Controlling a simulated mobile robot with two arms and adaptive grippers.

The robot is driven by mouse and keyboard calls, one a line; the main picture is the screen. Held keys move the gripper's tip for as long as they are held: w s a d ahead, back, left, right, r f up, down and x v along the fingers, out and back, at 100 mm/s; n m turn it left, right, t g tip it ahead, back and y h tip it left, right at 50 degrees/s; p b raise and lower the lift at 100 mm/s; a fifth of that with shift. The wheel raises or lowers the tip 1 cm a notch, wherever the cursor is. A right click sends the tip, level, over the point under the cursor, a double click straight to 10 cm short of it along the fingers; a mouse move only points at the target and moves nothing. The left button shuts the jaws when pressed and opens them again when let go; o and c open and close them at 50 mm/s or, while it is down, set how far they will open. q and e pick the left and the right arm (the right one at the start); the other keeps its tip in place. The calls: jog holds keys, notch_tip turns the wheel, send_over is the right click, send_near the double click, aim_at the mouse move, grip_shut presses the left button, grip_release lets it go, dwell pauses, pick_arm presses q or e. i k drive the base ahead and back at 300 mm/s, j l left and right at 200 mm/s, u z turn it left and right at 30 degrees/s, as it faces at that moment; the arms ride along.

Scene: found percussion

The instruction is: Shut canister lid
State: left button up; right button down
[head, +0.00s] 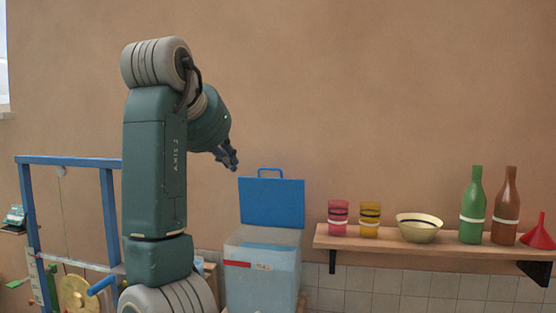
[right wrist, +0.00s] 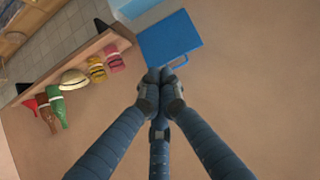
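The canister (head: 262,285) is a translucent pale-blue box with a red and white label, standing left of the shelf. Its blue lid (head: 271,203) stands open and upright at the back, with a blue loop handle on its top edge. My right gripper (head: 233,163) is up and left of the lid's handle, apart from it in the head view. In the right wrist view the fingertips (right wrist: 158,78) are together with nothing seen between them, and the lid (right wrist: 170,40) shows beyond them. My left gripper is not in view.
A wooden shelf (head: 380,245) at right holds a pink cup (head: 338,217), a yellow cup (head: 370,219), a bowl (head: 419,228), a green bottle (head: 473,210), a brown bottle (head: 506,212) and a red funnel (head: 538,236). A blue frame (head: 110,210) stands at left. The wall above is bare.

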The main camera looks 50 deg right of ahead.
aim_at(277, 203)
jog(key=i+l, duration=0.1)
jog(key=l, duration=0.2)
jog(key=i+l, duration=0.1)
jog(key=l, duration=0.25)
jog(key=i+l, duration=0.15)
jog(key=l, duration=0.15)
jog(key=i+l, duration=0.1)
jog(key=l, duration=0.2)
